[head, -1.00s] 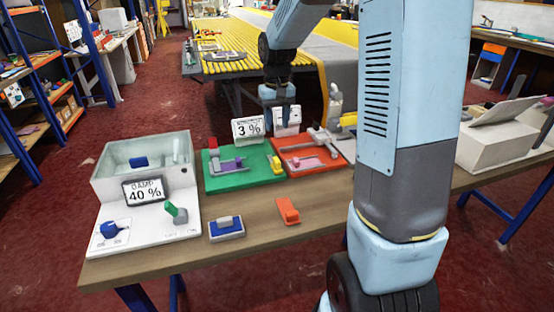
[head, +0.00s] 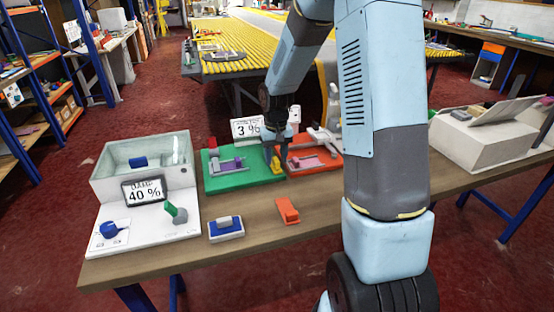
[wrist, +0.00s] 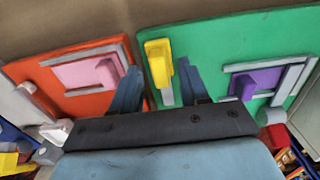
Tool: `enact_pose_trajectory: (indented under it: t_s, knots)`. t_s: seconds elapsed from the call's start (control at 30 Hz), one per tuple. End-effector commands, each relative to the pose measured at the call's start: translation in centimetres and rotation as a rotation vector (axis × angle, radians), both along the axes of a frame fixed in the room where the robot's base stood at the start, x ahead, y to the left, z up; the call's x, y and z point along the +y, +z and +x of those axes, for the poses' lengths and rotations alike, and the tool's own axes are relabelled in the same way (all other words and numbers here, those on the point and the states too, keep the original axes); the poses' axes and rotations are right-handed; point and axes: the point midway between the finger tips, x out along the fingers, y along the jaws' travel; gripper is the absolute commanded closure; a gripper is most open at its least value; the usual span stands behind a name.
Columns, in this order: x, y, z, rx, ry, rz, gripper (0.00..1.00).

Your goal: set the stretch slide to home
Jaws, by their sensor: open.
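A yellow slide handle (head: 274,171) stands on the green board (head: 225,181), near its right edge. In the wrist view the yellow handle (wrist: 157,60) stands on a short grey track. My gripper (head: 277,158) is over the handle, with its fingers open. In the wrist view the gripper (wrist: 160,72) has one finger on each side of the handle, with a gap visible to each. I cannot tell its exact height above the board. A sign (head: 246,128) behind the green board reads 3 %; its upper word is too small to read surely.
An orange-red board (wrist: 75,100) with a pink piece adjoins the green one. A purple piece (head: 228,164) sits on the green board. A white damp unit (head: 146,228) reading 40 % is at left. A blue-and-white block (head: 226,229) and an orange block (head: 287,210) lie in front.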

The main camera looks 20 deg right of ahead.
Motion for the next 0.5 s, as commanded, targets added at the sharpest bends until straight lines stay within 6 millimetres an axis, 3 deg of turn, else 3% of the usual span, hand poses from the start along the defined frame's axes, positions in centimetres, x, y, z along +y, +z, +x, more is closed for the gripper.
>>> enact_pose_trajectory:
  t_s: [0.43,0.5]
  knots:
    - [0.04,-1.10,-0.04,0.001,0.000,0.000,0.55]
    - [0.05,-1.09,-0.04,0.001,0.000,0.000,0.60]
